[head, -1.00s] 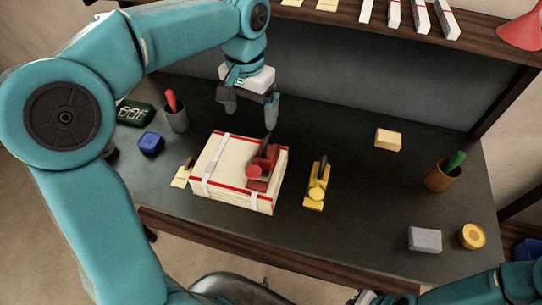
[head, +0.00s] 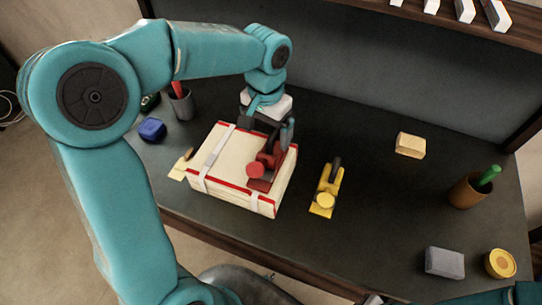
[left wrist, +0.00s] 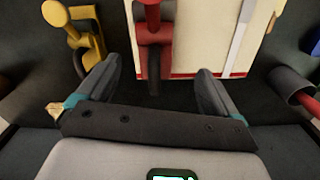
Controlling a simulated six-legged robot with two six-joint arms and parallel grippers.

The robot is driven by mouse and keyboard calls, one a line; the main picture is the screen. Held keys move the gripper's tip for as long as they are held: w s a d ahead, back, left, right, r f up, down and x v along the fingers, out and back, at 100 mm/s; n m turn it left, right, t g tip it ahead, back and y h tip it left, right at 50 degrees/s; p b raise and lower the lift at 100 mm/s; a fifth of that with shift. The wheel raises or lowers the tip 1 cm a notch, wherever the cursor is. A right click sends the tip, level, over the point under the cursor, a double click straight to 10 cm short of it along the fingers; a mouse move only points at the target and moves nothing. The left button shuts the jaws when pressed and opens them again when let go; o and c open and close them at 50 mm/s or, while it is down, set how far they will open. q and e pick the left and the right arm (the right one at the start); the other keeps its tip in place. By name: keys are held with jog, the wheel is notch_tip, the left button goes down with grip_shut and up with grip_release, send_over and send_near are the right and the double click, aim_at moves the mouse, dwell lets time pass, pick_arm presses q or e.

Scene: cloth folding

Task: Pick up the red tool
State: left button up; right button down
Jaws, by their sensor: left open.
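The red tool (head: 264,167), like a small hand plane with a round front knob and a dark rear handle, rests on top of a cream block with red edges (head: 222,160). My left gripper (head: 268,128) is open above the back of the block, close to the tool's dark handle. In the left wrist view the red tool (left wrist: 154,35) lies ahead, its dark handle end between the two open fingers (left wrist: 158,78) in the picture. I cannot tell whether the fingers touch it. My right gripper's fingers do not show.
A similar yellow tool (head: 326,190) lies right of the block and also shows in the left wrist view (left wrist: 80,30). A grey cup (head: 180,104) and blue object (head: 152,129) stand left. A wooden block (head: 410,145), brown cup (head: 468,190) and grey block (head: 444,262) are right.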

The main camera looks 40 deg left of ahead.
aim_at(269, 153)
pick_arm(q)
jog(key=f, duration=0.2)
jog(key=shift+s+d+f, duration=0.25)
jog(key=shift+s+f, duration=0.15)
jog(key=f, duration=0.5)
jog(key=shift+d+f+p, duration=0.1)
jog(key=shift+d+p, duration=0.15)
jog(key=shift+p, duration=0.1)
jog(key=shift+w+f, duration=0.1)
jog(key=shift+w, duration=0.1)
jog(key=c, duration=1.6)
grip_shut()
